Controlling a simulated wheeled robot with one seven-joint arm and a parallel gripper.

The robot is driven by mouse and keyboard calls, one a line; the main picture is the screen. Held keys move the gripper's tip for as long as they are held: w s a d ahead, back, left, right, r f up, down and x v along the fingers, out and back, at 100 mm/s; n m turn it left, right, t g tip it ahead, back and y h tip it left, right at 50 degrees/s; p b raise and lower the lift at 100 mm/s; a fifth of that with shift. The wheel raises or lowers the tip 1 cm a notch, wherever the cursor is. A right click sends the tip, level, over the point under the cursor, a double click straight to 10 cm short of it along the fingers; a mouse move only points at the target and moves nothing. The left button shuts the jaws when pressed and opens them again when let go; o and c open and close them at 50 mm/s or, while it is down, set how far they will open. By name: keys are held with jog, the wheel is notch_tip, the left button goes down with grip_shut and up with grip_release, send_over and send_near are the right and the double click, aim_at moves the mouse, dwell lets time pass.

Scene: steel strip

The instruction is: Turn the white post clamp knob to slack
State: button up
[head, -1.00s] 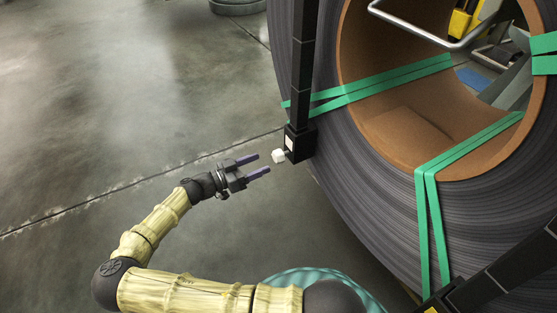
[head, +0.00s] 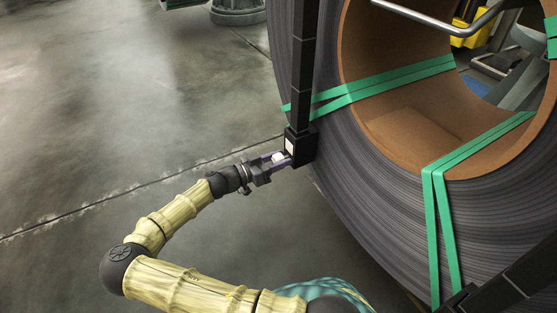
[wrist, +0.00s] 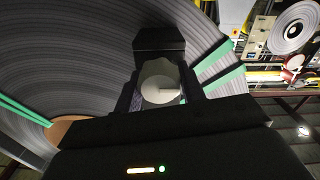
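The white knob (head: 278,157) sticks out from the black clamp block (head: 300,146) at the foot of a black post (head: 303,70), in front of the steel coil. My gripper (head: 281,158) is at the knob, with its purple fingers on either side of it and their tips close to the block. In the wrist view the knob (wrist: 160,82) shows as a pale round face between the fingers, with a small mark at its right. The fingers stand apart around the knob; whether they press on it I cannot tell.
The large steel coil (head: 385,215) with green straps (head: 445,230) fills the right side. A second black bar (head: 510,275) crosses the lower right corner. Open concrete floor (head: 120,110) lies to the left.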

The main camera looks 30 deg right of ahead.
jog(key=shift+c, duration=1)
